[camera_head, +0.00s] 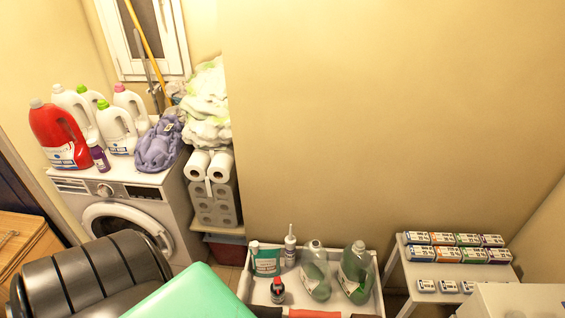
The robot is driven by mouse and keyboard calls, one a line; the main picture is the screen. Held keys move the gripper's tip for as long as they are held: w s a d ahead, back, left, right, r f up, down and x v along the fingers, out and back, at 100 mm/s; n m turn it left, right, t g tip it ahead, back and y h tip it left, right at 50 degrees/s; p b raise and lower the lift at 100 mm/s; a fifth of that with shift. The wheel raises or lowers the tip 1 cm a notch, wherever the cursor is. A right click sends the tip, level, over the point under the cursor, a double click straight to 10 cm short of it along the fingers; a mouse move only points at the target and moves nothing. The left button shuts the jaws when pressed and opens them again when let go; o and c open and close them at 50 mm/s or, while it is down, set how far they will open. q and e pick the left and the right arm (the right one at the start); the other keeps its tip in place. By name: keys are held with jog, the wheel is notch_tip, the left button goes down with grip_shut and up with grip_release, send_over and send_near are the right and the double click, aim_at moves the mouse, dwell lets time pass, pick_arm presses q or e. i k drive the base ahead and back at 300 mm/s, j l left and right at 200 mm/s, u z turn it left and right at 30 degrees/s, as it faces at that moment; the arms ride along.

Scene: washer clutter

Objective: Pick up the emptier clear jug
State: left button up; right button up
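Two clear jugs with greenish contents stand in a white tray-like unit (244,287) at the bottom middle. The left clear jug (316,272) has a pale, greyish upper part and green lower down. The right clear jug (356,273) shows green over much of its body. The exact liquid levels are too small to tell. Both jugs look upright and stand apart, with a narrow gap between them. Neither of my grippers is in view, and nothing is seen touching the jugs.
A teal-labelled bottle (265,261), a white slim bottle (290,250) and a dark red-capped bottle (278,291) share the unit. Detergent bottles stand on the washer (122,187) at left. Boxes sit on a white shelf (397,275) at right. Large dark and teal shapes block the lower left.

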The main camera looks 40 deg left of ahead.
aim_at(315, 274)
jog(key=u, duration=1.05)
jog(key=z, duration=2.05)
jog(key=u, duration=2.05)
jog(key=i+j+z, duration=0.15)
jog(key=j, duration=0.2)
jog(key=j+z, duration=0.15)
jog(key=j, duration=0.25)
jog(key=i+j+z, duration=0.15)
jog(key=j, duration=0.25)
